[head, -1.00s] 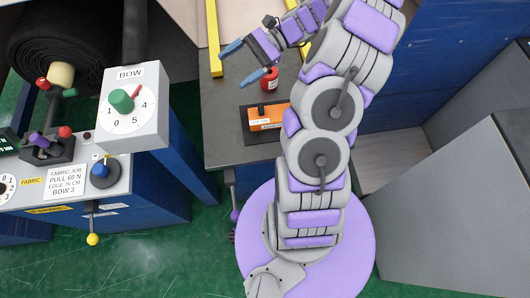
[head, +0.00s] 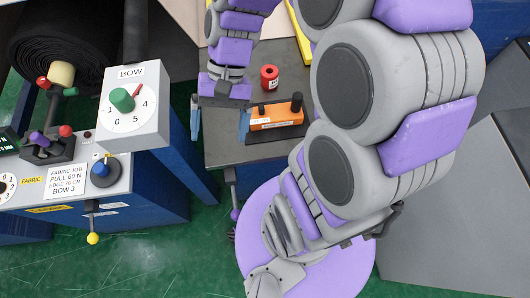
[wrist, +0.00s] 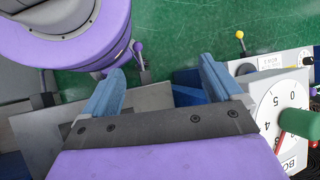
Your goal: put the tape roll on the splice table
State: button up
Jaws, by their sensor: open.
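The red roll does not show in the wrist view.
The control box with the BOW dial (head: 130,115) stands to the left, with a yellow-knobbed lever (head: 93,238) below. A large grey block (head: 450,220) fills the right. Green floor lies between.

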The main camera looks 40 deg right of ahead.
jog(key=s+d+n+t+h, duration=0.1)
jog(key=s+d+n+h, duration=0.1)
jog(key=s, duration=0.3)
jog(key=s+d+n+t+h, duration=0.1)
jog(key=s+d+n+h, duration=0.1)
jog(key=s, duration=0.3)
jog(key=shift+s+f+n+h, duration=0.3)
jog(key=shift+s+h, duration=0.1)
jog(key=shift+h, duration=0.5)
